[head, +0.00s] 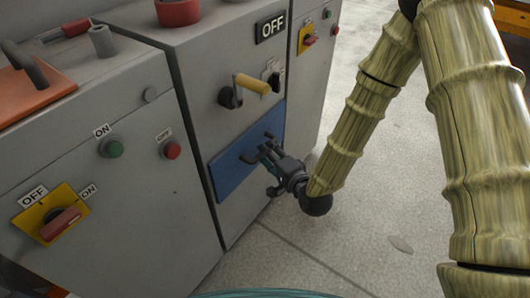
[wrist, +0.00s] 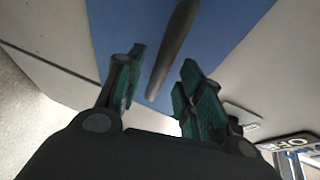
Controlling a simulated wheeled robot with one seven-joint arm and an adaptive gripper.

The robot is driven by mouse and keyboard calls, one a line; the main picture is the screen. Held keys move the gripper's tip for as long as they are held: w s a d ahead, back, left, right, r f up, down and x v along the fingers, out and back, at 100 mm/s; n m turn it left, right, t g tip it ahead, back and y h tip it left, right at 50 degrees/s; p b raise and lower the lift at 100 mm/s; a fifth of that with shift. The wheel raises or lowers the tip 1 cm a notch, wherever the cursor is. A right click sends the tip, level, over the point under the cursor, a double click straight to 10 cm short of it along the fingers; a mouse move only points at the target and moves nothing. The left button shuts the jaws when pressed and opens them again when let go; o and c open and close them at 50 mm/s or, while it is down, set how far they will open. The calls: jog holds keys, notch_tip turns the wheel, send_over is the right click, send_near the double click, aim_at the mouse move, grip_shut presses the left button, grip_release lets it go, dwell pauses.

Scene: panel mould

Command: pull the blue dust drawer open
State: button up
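The blue dust drawer (head: 228,172) is a blue front panel low on the grey cabinet, and it looks flush with the cabinet face. It also shows as a blue surface in the wrist view (wrist: 225,30). A dark bar handle (wrist: 172,50) runs across it, seen lengthwise in the wrist view. My gripper (head: 266,158) is at the drawer front by the handle. In the wrist view my gripper (wrist: 158,92) has its two teal-padded fingers apart, with the near end of the handle between them. I cannot tell whether either finger touches the handle.
Above the drawer is a lever with a yellow grip (head: 252,84) and an OFF sign (head: 270,27). Green (head: 112,148) and red (head: 171,150) buttons and a yellow-plated red switch (head: 55,217) are on the left cabinet. The concrete floor (head: 340,230) at right is mostly clear.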

jog(key=shift+x, duration=1.3)
grip_shut()
